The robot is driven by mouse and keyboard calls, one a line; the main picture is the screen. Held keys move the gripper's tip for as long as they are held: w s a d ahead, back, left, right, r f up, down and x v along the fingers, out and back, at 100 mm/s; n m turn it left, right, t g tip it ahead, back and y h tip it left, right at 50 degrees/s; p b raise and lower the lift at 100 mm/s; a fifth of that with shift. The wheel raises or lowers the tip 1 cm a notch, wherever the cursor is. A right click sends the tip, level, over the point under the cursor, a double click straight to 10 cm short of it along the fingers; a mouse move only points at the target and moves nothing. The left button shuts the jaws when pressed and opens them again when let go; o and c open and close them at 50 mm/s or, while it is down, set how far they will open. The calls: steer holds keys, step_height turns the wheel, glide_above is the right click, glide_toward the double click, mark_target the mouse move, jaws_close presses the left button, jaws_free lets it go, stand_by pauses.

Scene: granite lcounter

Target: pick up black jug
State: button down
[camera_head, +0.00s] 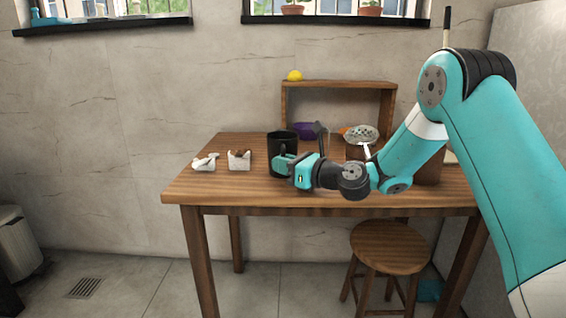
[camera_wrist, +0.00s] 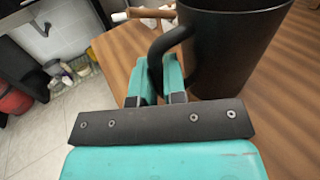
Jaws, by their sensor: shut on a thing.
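The black jug (camera_head: 283,141) stands upright on the wooden table (camera_head: 222,190), left of the low shelf. In the wrist view the jug (camera_wrist: 232,50) fills the upper right, with its handle (camera_wrist: 168,42) toward the left. My gripper (camera_head: 281,163) reaches in from the right at the jug's front side. In the wrist view my gripper (camera_wrist: 160,85) has its teal fingers closed around the lower part of the handle. The jug's base looks to be at the table top, but I cannot tell whether it touches. The jug's inside is hidden.
Two small white items, one (camera_head: 204,162) and another (camera_head: 239,159), lie left of the jug. A wooden shelf (camera_head: 340,84) with a yellow fruit (camera_head: 294,76) on top stands behind. A purple bowl (camera_head: 305,131) and a patterned bowl (camera_head: 360,133) are close by. A stool (camera_head: 390,246) stands in front.

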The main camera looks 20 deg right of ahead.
step_height(320, 180, up, 42)
steer(key=p, duration=2.9)
steer(key=shift+p, duration=0.35)
